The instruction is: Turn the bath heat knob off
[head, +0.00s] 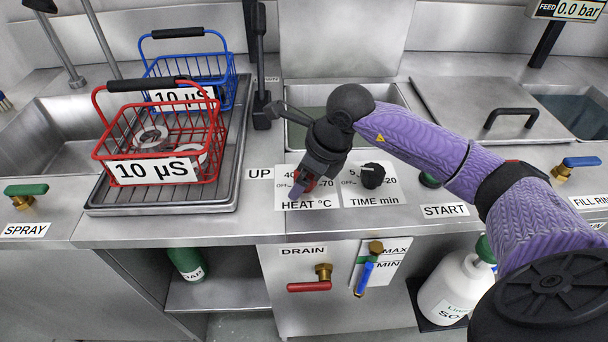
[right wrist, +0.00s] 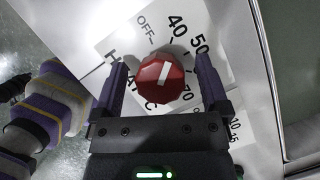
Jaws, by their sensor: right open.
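The bath heat knob (right wrist: 160,80) is a red, faceted knob with a white pointer mark. It sits on the white HEAT °C label plate (head: 292,204), and only part of its red shows in the head view. My right gripper (right wrist: 162,63) is open, with one finger on each side of the knob and a small gap showing. In the wrist view the mark slants up and right, roughly towards 40, away from OFF. In the head view the right gripper hides most of the knob. My left gripper does not show.
The black time knob (head: 373,175) stands close to the right of the heat knob. A red basket (head: 160,135) and blue basket (head: 190,68) stand on the drain tray (head: 230,165) to the left. A black lever (head: 262,75) rises behind. The bath opening (head: 300,135) lies beyond the knobs.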

